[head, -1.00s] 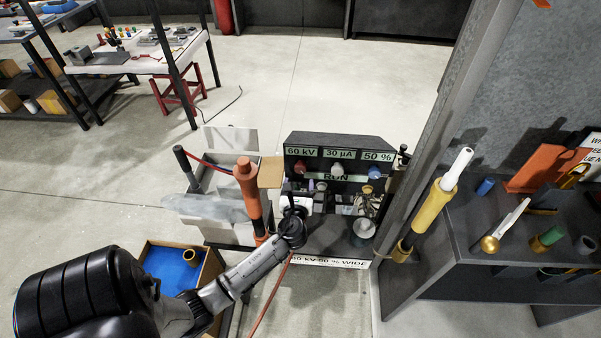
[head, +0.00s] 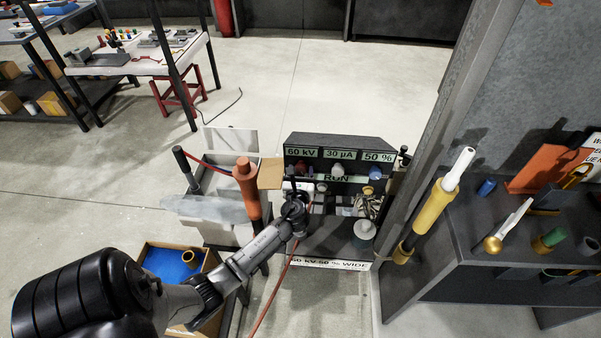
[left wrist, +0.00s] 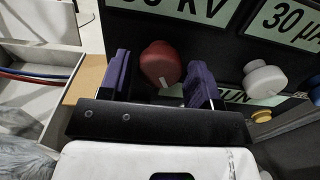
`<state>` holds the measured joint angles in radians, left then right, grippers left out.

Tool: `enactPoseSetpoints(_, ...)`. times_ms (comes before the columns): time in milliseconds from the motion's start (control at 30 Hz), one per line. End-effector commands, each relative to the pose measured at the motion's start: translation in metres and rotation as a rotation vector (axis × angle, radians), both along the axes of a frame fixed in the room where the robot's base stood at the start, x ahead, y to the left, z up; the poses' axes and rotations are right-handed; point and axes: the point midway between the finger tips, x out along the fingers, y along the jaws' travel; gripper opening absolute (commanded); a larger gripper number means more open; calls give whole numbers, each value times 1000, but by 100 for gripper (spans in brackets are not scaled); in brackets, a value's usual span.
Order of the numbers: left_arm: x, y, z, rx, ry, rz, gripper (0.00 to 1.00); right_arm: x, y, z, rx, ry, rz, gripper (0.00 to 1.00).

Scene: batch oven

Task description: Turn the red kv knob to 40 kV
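The red kV knob (left wrist: 160,63) shows in the left wrist view below the kV display (left wrist: 190,8), with a white mark on its rim. My left gripper (left wrist: 160,85) is open, one purple finger on each side of the knob; I cannot tell whether either touches it. In the head view my left gripper (head: 291,184) is in front of the panel's left part and largely hides the red knob. The kV display (head: 301,153) reads 60 kV. My right gripper is not in view.
A white knob (left wrist: 265,78) and a yellow knob (left wrist: 262,115) lie right of my left gripper. The panel also has 30 µA (head: 340,155) and 50 % (head: 378,157) displays and a blue knob (head: 376,172). An orange-handled tool (head: 247,185) stands close left.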

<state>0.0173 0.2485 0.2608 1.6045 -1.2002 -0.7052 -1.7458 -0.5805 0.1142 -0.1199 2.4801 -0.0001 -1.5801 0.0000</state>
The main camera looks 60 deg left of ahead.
Motion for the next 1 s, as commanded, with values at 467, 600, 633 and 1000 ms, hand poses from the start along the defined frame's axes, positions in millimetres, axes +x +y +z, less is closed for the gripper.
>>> enactPoseSetpoints(467,0,0,0,-2,-2,0,21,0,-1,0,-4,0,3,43)
enactPoseSetpoints(600,0,0,0,-17,-23,0,20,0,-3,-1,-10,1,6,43)
enactPoseSetpoints(633,0,0,0,-24,-32,0,20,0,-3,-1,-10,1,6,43)
enactPoseSetpoints(1000,0,-1,-1,-178,-245,1,20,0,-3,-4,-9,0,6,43)
